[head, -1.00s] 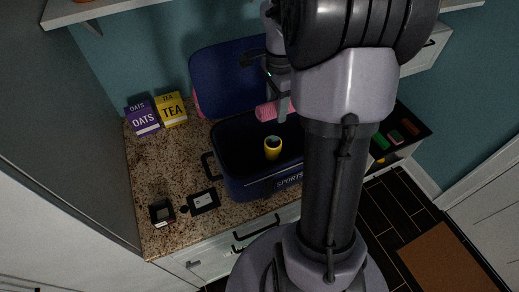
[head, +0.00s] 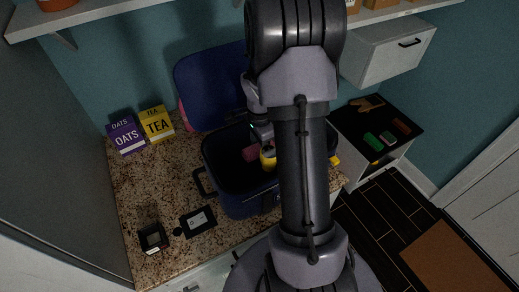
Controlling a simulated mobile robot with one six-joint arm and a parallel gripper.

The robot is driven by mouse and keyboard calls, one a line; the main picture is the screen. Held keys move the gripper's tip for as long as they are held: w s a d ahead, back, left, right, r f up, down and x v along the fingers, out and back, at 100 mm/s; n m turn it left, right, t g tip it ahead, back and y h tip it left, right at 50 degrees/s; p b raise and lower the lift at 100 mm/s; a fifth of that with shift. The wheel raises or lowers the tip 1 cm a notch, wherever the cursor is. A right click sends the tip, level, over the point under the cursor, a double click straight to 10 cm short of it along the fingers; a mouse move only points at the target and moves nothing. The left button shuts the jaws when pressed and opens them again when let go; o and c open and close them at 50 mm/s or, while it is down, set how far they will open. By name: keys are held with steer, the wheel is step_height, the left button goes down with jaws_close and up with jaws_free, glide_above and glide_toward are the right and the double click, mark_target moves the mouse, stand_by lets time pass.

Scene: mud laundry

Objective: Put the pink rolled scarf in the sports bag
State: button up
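The sports bag (head: 237,203) is dark blue, with its lid (head: 208,90) raised at the back, and stands on the speckled counter. The pink rolled scarf (head: 250,154) shows low within the bag's opening, beside a yellow cup-like object (head: 268,160). My gripper (head: 264,141) is over the bag's opening, right above the scarf and the yellow object. Its fingertips are small, dark and partly hidden, so I cannot tell whether they still grip the scarf. My arm covers the right part of the bag.
Purple oats box (head: 126,136) and yellow tea box (head: 156,124) stand at the back left. A small black box (head: 152,238) and a black card-like item (head: 198,221) lie at front left. A dark side surface (head: 362,127) holds several small items. A shelf (head: 110,8) overhangs the back.

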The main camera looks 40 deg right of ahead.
steer(key=shift+a+f+b, duration=0.1)
steer(key=shift+f+b, duration=0.45)
steer(key=shift+b, duration=0.05)
steer(key=o, duration=1.2)
steer(key=shift+c, duration=0.2)
steer(key=shift+s+f, duration=0.1)
